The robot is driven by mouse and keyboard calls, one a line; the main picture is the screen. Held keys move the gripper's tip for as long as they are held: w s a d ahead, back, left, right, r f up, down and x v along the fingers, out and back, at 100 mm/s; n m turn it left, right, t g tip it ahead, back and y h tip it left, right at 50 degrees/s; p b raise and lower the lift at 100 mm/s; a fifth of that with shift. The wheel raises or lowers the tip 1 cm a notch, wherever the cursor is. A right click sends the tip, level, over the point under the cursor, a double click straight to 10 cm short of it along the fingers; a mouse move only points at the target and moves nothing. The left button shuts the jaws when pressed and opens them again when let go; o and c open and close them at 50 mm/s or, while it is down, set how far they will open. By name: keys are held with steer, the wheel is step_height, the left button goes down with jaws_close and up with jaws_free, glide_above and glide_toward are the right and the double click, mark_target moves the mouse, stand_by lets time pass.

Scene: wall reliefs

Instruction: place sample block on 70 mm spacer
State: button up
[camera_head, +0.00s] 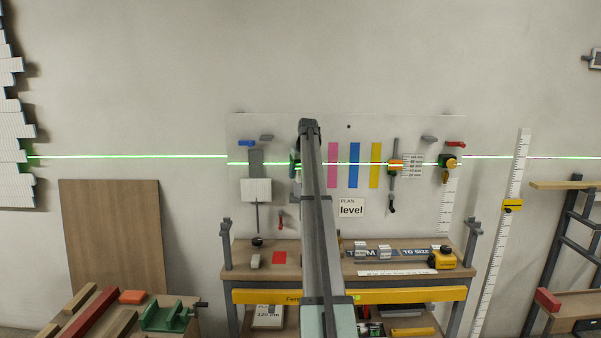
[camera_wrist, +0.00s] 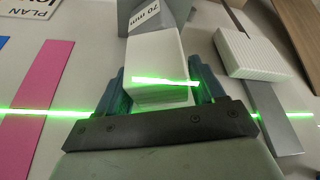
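The white sample block (camera_wrist: 156,48) is between the two teal fingers of my gripper (camera_wrist: 160,78) in the wrist view. Both fingers lie along its sides, and the gripper looks shut on it. The grey 70 mm spacer (camera_wrist: 178,14), with a "70 mm" label, is just beyond the block at the top of the wrist view. I cannot tell whether block and spacer touch. In the head view my arm hides the block and most of the space around it.
A green laser line (camera_head: 128,156) crosses the wall and the block. Pink (camera_head: 333,165), blue (camera_head: 354,165) and yellow (camera_head: 375,165) strips are on the board beside my arm. A white ribbed block (camera_wrist: 250,55) and grey strip (camera_wrist: 272,118) are at right in the wrist view. A workbench (camera_head: 400,270) stands below.

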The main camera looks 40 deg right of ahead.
steer(key=shift+r, duration=0.15)
steer(key=v, duration=1.2)
stand_by(0.5)
